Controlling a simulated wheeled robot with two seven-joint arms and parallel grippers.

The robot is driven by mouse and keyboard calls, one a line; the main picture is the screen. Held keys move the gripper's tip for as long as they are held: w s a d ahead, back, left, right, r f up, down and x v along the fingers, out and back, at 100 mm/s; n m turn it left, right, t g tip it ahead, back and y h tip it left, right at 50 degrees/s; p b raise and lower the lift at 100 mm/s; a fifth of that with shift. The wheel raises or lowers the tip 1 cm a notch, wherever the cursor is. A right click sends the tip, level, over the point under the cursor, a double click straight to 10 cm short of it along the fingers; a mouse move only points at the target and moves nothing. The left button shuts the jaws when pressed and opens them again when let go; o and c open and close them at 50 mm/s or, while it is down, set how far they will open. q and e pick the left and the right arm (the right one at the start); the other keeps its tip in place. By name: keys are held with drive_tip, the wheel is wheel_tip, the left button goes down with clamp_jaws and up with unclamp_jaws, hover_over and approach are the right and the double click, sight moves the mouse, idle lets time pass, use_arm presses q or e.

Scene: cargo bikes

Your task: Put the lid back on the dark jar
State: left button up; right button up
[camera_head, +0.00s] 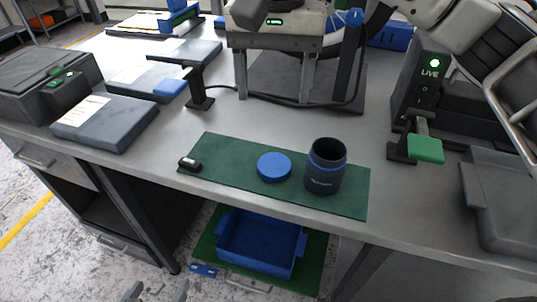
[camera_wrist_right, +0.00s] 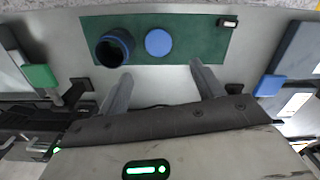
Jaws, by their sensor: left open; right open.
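The dark jar (camera_head: 325,172) stands upright and uncovered on the green mat (camera_head: 225,160), with a blue band below its open mouth. The jar also shows in the right wrist view (camera_wrist_right: 112,50). The round blue lid (camera_head: 274,167) lies flat on the mat just left of the jar, apart from it; the right wrist view shows it too (camera_wrist_right: 158,42). My right gripper (camera_head: 275,92) is open and empty behind the mat, its fingers pointing toward the lid in the wrist view (camera_wrist_right: 162,72). My left gripper (camera_head: 156,290) is open at the bottom edge, in front of the bench, with only its fingertips visible.
A small black device (camera_head: 189,164) lies on the mat's left end. A green paddle on a stand (camera_head: 425,149) and a grey case (camera_head: 505,195) are at right. Dark flat boxes (camera_head: 105,122) lie at left. A blue tray (camera_head: 258,245) sits below the bench edge.

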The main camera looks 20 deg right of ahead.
drive_tip(key=shift+d+r, duration=0.3)
hover_over(274, 165)
wheel_tip(274, 165, down, 10)
drive_tip(key=shift+d+f, duration=0.1)
drive_tip(key=shift+f, duration=0.3)
drive_tip(key=shift+f, duration=0.1)
wheel_tip(274, 165, down, 5)
drive_tip(key=shift+p, duration=0.3)
